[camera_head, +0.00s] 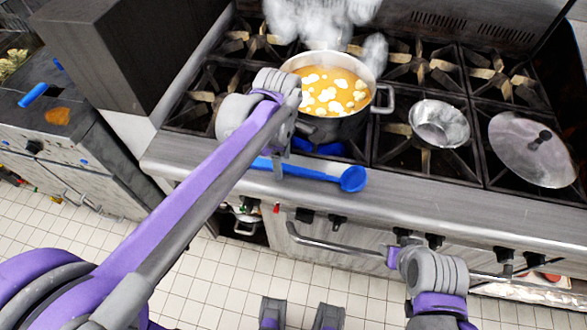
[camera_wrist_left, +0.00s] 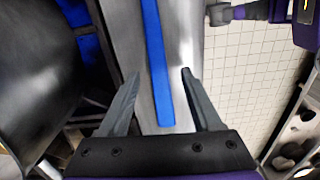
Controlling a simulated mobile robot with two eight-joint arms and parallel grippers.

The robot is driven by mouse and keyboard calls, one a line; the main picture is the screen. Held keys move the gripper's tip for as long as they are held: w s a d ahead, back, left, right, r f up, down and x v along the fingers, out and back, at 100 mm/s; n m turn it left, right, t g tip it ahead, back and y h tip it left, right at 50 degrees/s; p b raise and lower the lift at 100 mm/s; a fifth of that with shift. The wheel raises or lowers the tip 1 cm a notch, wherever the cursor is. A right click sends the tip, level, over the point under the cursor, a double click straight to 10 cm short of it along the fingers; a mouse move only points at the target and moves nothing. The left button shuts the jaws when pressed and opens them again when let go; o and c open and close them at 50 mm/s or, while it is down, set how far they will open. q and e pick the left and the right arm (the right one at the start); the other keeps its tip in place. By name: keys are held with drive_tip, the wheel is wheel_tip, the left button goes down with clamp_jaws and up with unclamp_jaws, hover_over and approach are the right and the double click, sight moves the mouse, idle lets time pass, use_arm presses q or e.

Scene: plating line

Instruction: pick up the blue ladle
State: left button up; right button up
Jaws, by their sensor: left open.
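The blue ladle (camera_head: 352,179) lies along the steel front ledge of the stove, its bowl to the right and its handle to the left. In the left wrist view its blue handle (camera_wrist_left: 155,60) runs between my fingers, with the handle's end close to the gripper body. My left gripper (camera_head: 281,170) is open above the handle, pointing down. Its two fingers are apart on either side of the handle in the wrist view (camera_wrist_left: 160,74), with gaps on both sides. The ladle's bowl is outside the wrist view. My right arm is at the lower right; its fingers cannot be made out.
A steaming pot of orange soup (camera_head: 330,90) stands on the stove just behind the ladle. A metal bowl (camera_head: 440,122) and a lid (camera_head: 532,150) are on burners to the right. An oven handle (camera_head: 335,244) runs below the ledge. A dark box (camera_head: 125,50) stands at left.

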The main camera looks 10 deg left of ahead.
use_arm(q)
drive_tip(key=shift+f, duration=0.7)
clamp_jaws()
drive_tip(key=shift+r, duration=0.1)
